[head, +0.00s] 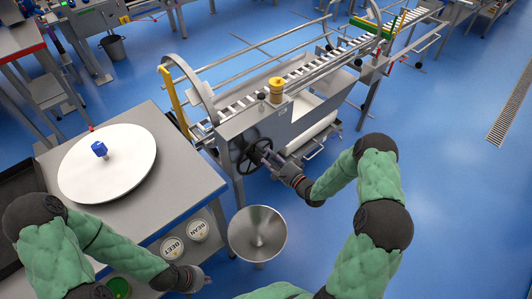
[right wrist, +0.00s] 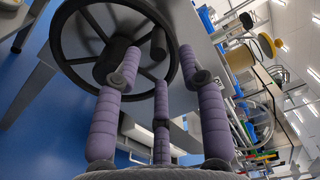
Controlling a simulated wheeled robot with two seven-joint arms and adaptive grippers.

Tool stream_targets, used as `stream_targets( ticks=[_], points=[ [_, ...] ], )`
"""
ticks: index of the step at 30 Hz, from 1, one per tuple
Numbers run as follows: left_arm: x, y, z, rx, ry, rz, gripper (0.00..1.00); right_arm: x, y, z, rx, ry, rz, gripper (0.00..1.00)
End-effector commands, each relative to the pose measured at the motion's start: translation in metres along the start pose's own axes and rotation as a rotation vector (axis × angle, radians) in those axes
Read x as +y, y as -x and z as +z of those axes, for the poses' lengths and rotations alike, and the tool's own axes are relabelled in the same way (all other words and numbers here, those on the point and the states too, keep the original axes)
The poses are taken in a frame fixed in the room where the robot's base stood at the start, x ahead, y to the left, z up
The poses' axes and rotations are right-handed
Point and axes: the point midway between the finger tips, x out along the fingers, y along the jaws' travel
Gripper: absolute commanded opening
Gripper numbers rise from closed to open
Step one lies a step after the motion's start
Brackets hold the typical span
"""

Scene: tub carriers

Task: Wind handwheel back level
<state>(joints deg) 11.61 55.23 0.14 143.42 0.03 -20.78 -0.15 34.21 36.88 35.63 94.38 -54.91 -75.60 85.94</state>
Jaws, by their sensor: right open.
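The handwheel (head: 241,160) is a dark spoked wheel on the near end of the grey conveyor machine. In the right wrist view the handwheel (right wrist: 56,45) fills the upper left, with its hub and a short dark handle peg (right wrist: 158,44). My right gripper (head: 270,158) is in front of the wheel. In the wrist view the right gripper (right wrist: 158,72) has its purple padded fingers spread, with the peg beyond and between the tips; contact cannot be told. My left gripper (head: 203,281) is low, beside the table's front edge, far from the wheel; its fingers are too small to judge.
A steel table (head: 172,205) with a white round disc (head: 80,175) and blue knob stands at left.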

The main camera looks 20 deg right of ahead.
Motion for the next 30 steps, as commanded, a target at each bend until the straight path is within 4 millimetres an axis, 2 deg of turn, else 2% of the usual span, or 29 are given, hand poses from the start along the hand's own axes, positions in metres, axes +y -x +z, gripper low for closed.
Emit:
stream_targets(
  ticks=[1,6,12,18,30],
  points=[
    [0.0,0.0,0.0,0.0,0.0,0.0,0.0,0.0,0.012,-0.002,0.005,-0.001,0.001,0.41],
    [0.0,0.0,0.0,0.0,0.0,0.0,0.0,0.0,0.045,-0.002,0.005,-0.001,0.0,0.41],
    [0.0,0.0,0.0,0.0,0.0,0.0,0.0,0.0,0.07,-0.002,0.005,0.0,-0.001,0.41],
    [0.0,0.0,0.0,0.0,0.0,0.0,0.0,-0.001,0.079,-0.002,0.003,0.002,-0.002,0.41],
    [0.0,0.0,0.0,0.0,0.0,0.0,0.0,-0.001,0.079,-0.002,0.003,0.001,-0.002,0.41]
  ],
)
